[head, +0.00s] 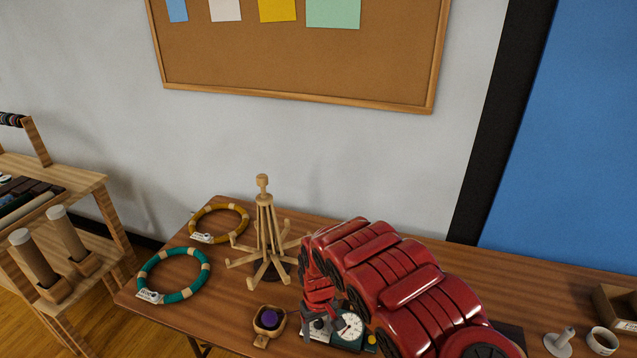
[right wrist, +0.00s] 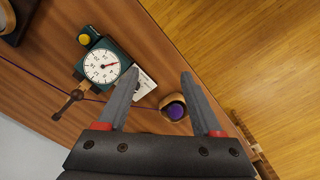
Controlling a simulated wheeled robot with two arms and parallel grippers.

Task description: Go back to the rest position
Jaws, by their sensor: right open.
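My right gripper (head: 322,328) hangs low over the front of the wooden table, at the end of my red arm. In the right wrist view my right gripper (right wrist: 160,74) has its two grey fingers spread apart with nothing held between them. A green box with a white dial (head: 350,327) is close beside it, and it shows left of the fingers in the wrist view (right wrist: 102,66). A wooden cup with a purple inside (head: 269,318) stands to the left of the gripper. My left gripper is out of view.
A wooden peg stand (head: 265,235) rises behind the cup. A teal ring (head: 142,274) and a yellow ring (head: 247,219), both tagged, lie to its left. A wooden shelf (head: 85,178) stands at far left. A white tape roll (head: 602,341) and an open box (head: 612,310) are at right.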

